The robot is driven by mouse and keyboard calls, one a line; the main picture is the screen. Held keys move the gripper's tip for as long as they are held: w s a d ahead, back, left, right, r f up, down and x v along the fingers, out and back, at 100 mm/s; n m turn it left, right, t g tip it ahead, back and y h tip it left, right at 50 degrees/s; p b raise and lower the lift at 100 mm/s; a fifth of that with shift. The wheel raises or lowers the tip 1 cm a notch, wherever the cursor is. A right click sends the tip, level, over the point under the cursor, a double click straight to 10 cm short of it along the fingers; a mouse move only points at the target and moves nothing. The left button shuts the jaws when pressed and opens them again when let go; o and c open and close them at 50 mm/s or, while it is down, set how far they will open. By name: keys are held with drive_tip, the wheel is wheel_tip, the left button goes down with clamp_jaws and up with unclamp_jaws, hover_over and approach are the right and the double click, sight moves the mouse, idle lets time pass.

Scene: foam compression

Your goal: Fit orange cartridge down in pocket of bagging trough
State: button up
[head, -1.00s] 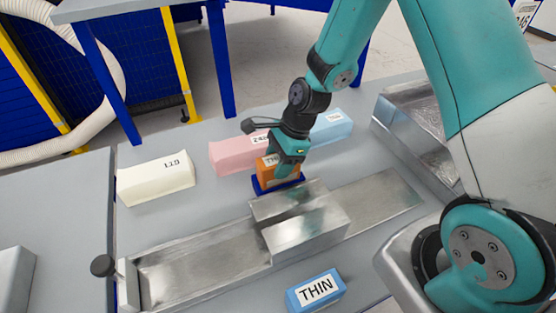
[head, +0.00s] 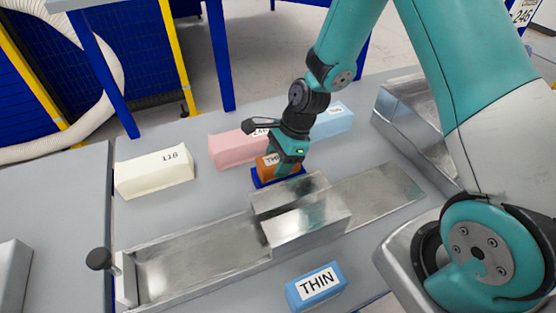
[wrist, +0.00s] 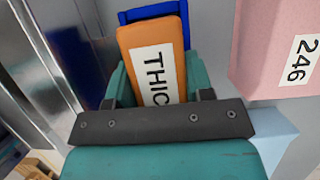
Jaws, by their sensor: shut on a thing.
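The orange cartridge (head: 268,168), with a white label that begins "THIC", is between the fingers of my gripper (head: 284,170). In the wrist view the cartridge (wrist: 152,62) lies lengthwise between the two teal fingers, and my gripper (wrist: 155,100) is shut on it. A dark blue holder (head: 262,184) is under and around the cartridge's base; whether they touch is unclear. The holder also shows behind the cartridge in the wrist view (wrist: 128,17). The metal bagging trough (head: 205,258) lies in front, with a raised metal section in its middle (head: 305,222). Its pocket cannot be clearly made out.
A pink block (head: 232,150) and a light blue block (head: 332,122) are behind my gripper. A cream block (head: 153,173) lies to the left. A blue "THIN" block (head: 315,288) lies in front of the trough. A metal bin (head: 405,125) stands at right.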

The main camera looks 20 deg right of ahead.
drive_tip(key=shift+f, duration=0.1)
drive_tip(key=o, duration=1.1)
drive_tip(key=shift+r, duration=0.2)
drive_tip(key=shift+a+r+p+v, duration=0.1)
drive_tip(key=shift+a+p+v, duration=0.1)
drive_tip(key=shift+p+v, duration=1.35)
drive_tip(key=shift+a+r+p+v, duration=0.1)
drive_tip(key=shift+a+p+v, duration=0.05)
drive_tip(key=shift+p+v, duration=1.4)
drive_tip(key=shift+a+p+v, duration=0.2)
drive_tip(key=shift+p+v, duration=1.1)
drive_tip(key=shift+v, duration=0.4)
